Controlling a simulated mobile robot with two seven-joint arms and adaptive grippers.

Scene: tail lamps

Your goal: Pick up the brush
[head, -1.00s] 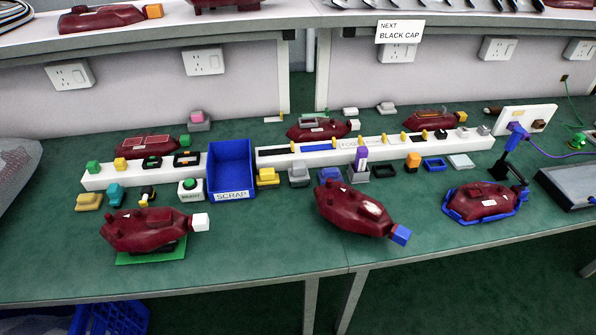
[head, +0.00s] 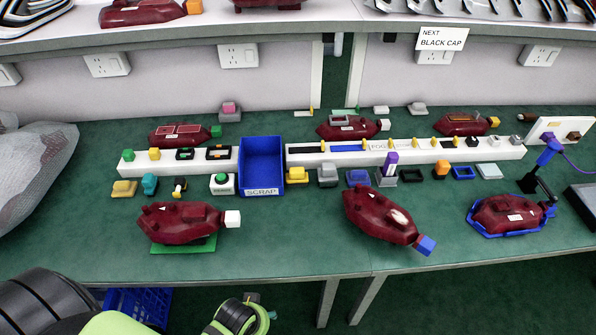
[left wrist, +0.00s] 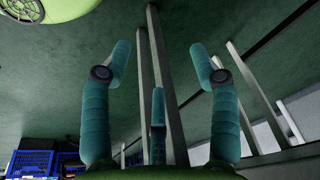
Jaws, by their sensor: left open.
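I cannot tell for sure which thing is the brush. A small upright purple-topped piece (head: 390,161) stands in a dark grey holder behind the middle maroon lamp. A short dark-handled piece (head: 527,118) lies at the far right near a white box. A small black-and-yellow piece (head: 180,186) stands at the left. My left gripper shows in the left wrist view (left wrist: 161,62), its teal fingers spread with nothing between them. In the head view, parts of my left arm show at the bottom left, below the table's front edge. My right gripper is out of view.
Maroon lamp bodies lie along the green table (head: 290,235), one on a green pad (head: 184,246). A blue SCRAP bin (head: 262,150) stands between two white strips. A blue crate (head: 138,304) is under the table. The front strip between the left and middle lamps is clear.

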